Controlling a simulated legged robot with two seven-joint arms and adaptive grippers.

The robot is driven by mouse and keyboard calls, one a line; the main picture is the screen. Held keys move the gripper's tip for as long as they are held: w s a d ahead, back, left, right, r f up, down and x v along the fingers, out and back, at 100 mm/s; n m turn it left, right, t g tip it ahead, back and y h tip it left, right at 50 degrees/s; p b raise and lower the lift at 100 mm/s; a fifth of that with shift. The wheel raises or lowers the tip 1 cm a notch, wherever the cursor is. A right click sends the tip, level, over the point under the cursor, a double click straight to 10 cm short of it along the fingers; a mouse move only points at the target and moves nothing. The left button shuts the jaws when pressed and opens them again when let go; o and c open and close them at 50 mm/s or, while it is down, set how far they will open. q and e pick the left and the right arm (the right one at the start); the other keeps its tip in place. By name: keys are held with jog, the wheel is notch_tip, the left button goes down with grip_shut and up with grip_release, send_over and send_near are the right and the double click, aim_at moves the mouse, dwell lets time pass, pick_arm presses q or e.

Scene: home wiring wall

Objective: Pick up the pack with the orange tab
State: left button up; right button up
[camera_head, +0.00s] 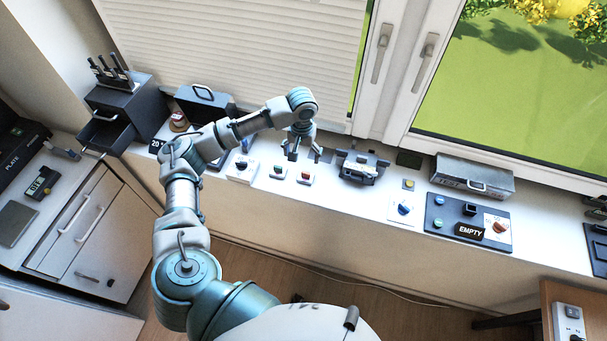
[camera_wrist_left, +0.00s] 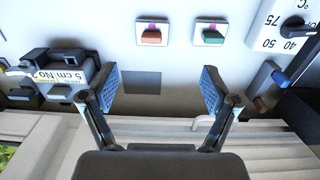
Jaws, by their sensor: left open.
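My left gripper (camera_head: 304,155) hangs over the white sill, pointing down, open and empty. In the left wrist view its two fingers (camera_wrist_left: 160,90) stand wide apart. A flat dark grey patch (camera_wrist_left: 142,82) lies on the sill between them. At the right edge of the left wrist view are a small blue piece (camera_wrist_left: 275,73) and an orange-brown tip (camera_wrist_left: 262,103) on dark parts, partly cut off. I cannot tell whether this is the pack with the orange tab. My right gripper is not in view.
A red switch (camera_head: 305,178) and a green switch (camera_head: 278,171) sit in front of the gripper. A white dial box (camera_head: 241,169) is to their left, and a dark labelled device (camera_head: 360,167) to the right. The window frame (camera_head: 375,139) stands behind.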

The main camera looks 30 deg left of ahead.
aim_at(307, 173)
pick_arm(q)
jog(key=f, duration=0.2)
jog(key=d+f, duration=0.1)
jog(key=f, duration=0.1)
jog(key=d+f, duration=0.1)
jog(key=f, duration=0.1)
jog(key=shift+w+f, duration=0.15)
jog(key=f, duration=0.2)
jog(key=a+f+p, duration=0.1)
jog(key=f, duration=0.2)
jog(key=shift+w+a+f, duration=0.2)
jog(key=shift+f, duration=0.05)
jog(key=shift+d+r, duration=0.15)
jog(key=shift+d, duration=0.15)
jog(key=shift+c, duration=1)
jog(key=shift+d, duration=0.15)
jog(key=c, duration=1.1)
